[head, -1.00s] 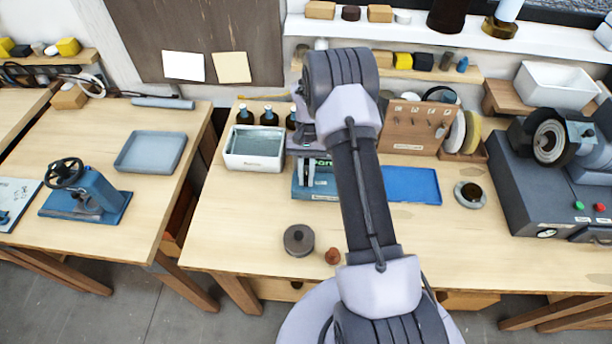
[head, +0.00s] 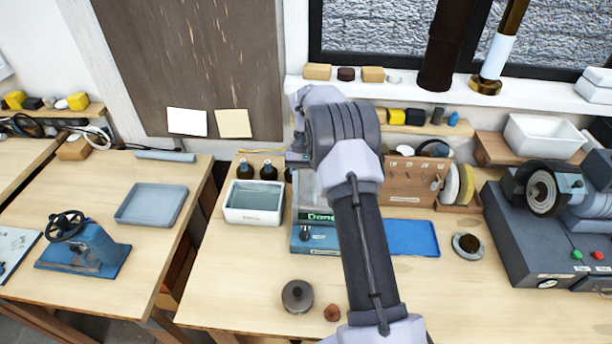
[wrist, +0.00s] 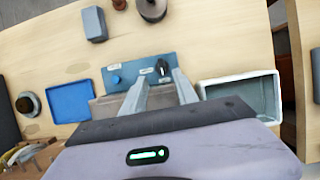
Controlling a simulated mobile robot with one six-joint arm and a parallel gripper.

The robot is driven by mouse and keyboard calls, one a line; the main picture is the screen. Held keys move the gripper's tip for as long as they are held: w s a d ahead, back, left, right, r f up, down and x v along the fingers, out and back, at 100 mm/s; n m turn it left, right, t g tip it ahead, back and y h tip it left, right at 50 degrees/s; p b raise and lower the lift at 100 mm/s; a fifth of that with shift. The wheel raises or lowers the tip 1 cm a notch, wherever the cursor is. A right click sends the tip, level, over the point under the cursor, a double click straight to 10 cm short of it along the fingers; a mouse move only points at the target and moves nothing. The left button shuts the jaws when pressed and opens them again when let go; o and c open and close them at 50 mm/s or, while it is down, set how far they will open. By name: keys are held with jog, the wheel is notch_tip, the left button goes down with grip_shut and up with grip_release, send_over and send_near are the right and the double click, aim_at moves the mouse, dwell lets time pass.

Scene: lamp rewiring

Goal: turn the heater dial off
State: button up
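The blue heater base (head: 325,246) stands on the middle bench, partly hidden behind my arm in the head view. A lit green display (head: 320,217) is above its front. In the wrist view, its blue panel (wrist: 138,72) carries a black dial (wrist: 163,68) and a blue knob (wrist: 116,79). The black dial (head: 305,233) also shows in the head view. My gripper (wrist: 160,76) is open and empty, its two grey fingers pointing toward the panel. The black dial appears between and just beyond the fingertips; I cannot tell if they touch it.
A white bin (head: 230,214) stands left of the heater, a blue tray (head: 425,238) right. A grey block (wrist: 95,24), a dark round weight (head: 297,296) and a brown cone (head: 332,313) are in front. A bench grinder (head: 545,190) is at far right.

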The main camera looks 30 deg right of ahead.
jog(key=v, duration=0.4)
jog(key=shift+w+d+r+p, duration=0.1)
jog(key=shift+w+r+p, duration=0.05)
jog(key=shift+r+p, duration=0.2)
jog(key=s+a+r+n+t+h+b, duration=0.1)
jog(key=s+a+r+t+b, duration=0.1)
jog(key=s+a+r+b, duration=0.3)
jog(key=s+a+r+n+t+b, duration=0.1)
jog(key=s+a+r+t+b, duration=0.1)
jog(key=s+a+r+b, duration=0.4)
jog(key=s+a+f+t+b, duration=0.2)
jog(key=s+a+f+b, duration=0.2)
jog(key=s, duration=0.4)
jog(key=s+a+f+t+b, duration=0.3)
jog(key=s+a+f, duration=0.3)
jog(key=s, duration=0.2)
jog(key=shift+s+a+f+y+b, duration=0.2)
jog(key=shift+s+f+y+b, duration=0.1)
jog(key=shift+s+b, duration=0.1)
